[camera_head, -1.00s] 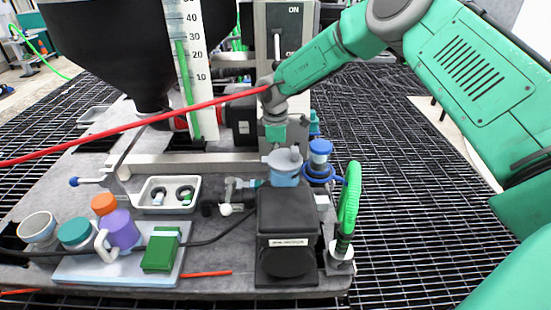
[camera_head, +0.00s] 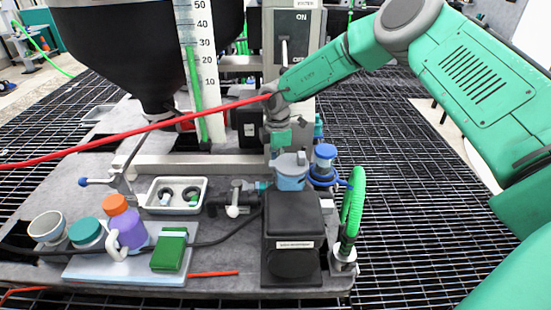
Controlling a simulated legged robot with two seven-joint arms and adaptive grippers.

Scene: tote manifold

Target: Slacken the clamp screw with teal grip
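A small teal piece (camera_head: 262,186) shows at the right end of a dark fitting (camera_head: 235,198) with a white-knobbed lever, left of a light-blue pot. Another teal part (camera_head: 318,127) stands upright behind the blue-capped bottle. I cannot tell for certain which is the clamp screw's grip. My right arm comes in from the upper right, and its gripper (camera_head: 279,140) points down just above and behind the light-blue pot (camera_head: 291,173). Its fingertips are too small and partly hidden, so their opening is unclear. My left gripper is not in view.
A black box (camera_head: 292,225) and a green coiled hose (camera_head: 353,205) stand at the front right. A white tray (camera_head: 175,196), a purple bottle (camera_head: 128,228) and a green block (camera_head: 170,250) are at the left. A red line (camera_head: 130,127) crosses in front of the hopper (camera_head: 145,60).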

